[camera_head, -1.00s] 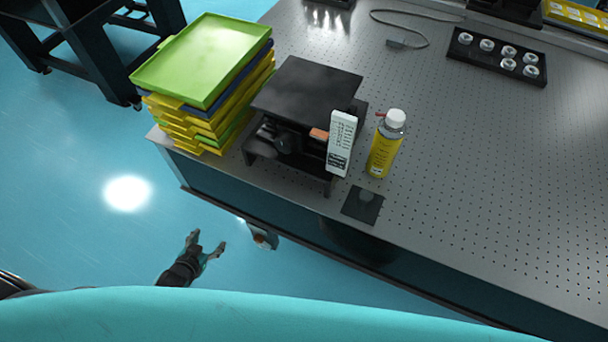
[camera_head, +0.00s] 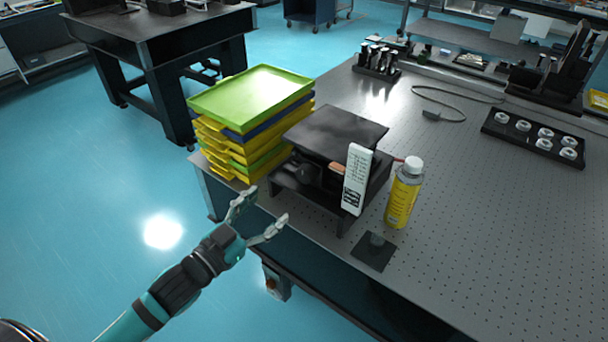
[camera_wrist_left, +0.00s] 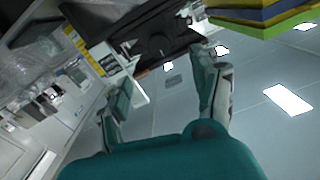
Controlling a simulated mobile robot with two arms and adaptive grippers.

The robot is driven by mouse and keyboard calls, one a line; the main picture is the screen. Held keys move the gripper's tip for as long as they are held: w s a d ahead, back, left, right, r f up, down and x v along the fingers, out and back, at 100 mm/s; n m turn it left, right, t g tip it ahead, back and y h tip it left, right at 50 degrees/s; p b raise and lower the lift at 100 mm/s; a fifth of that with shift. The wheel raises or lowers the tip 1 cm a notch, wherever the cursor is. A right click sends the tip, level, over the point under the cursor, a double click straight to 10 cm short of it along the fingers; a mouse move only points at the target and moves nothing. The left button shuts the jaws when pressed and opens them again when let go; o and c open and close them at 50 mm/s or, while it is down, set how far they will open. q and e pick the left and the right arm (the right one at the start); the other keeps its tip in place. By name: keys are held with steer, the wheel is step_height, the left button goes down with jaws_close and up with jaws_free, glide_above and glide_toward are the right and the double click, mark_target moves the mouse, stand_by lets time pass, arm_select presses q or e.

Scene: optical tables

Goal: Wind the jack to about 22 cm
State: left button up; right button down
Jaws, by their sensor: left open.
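The black lab jack (camera_head: 337,131) stands near the front edge of the optical table, with a flat top plate and a dark round knob (camera_head: 307,174) on its front side. A white scale card (camera_head: 356,180) with printed marks stands upright at its right front corner, and an orange piece (camera_head: 337,168) shows beside the card. My left gripper (camera_head: 259,217) is open and empty, in front of the table edge, below and left of the jack and apart from it. In the left wrist view its two fingers (camera_wrist_left: 165,95) are spread with nothing between them. My right gripper is not seen.
A stack of green, yellow and blue trays (camera_head: 252,105) stands close left of the jack.

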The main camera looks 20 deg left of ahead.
mark_target(303, 176)
arm_select(q)
steer(key=p+x, duration=0.1)
steer(key=x, duration=1.2)
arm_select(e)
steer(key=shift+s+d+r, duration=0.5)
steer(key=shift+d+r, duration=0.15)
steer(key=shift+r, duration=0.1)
arm_select(q)
steer(key=c, duration=1.2)
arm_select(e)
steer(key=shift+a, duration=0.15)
arm_select(q)
steer(key=shift+m+p, duration=0.4)
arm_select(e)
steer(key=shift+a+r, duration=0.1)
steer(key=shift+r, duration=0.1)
